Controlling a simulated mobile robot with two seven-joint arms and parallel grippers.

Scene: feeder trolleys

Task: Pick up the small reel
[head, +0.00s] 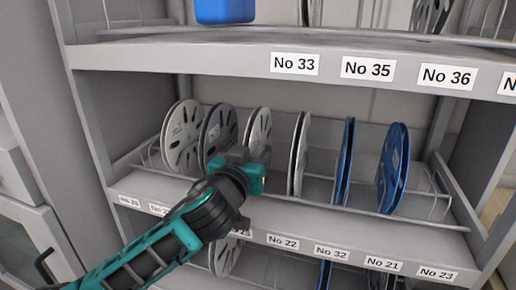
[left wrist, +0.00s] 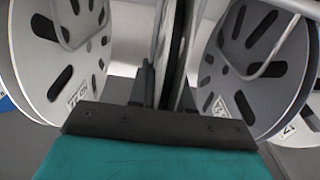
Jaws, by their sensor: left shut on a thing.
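My left gripper (head: 256,172) reaches from the lower left to the front of the middle shelf. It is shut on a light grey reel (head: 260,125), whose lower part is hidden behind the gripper. In the left wrist view the held reel (left wrist: 178,60) stands edge-on between the dark fingers, upright. The reel appears to be still within the shelf's row. My right gripper is not in view.
A dark grey reel (head: 216,132) stands close on the left and a white reel (head: 299,152) on the right. Two blue reels (head: 391,168) stand farther right. The upper shelf (head: 180,55) overhangs; a wire rail (head: 350,207) runs along the front.

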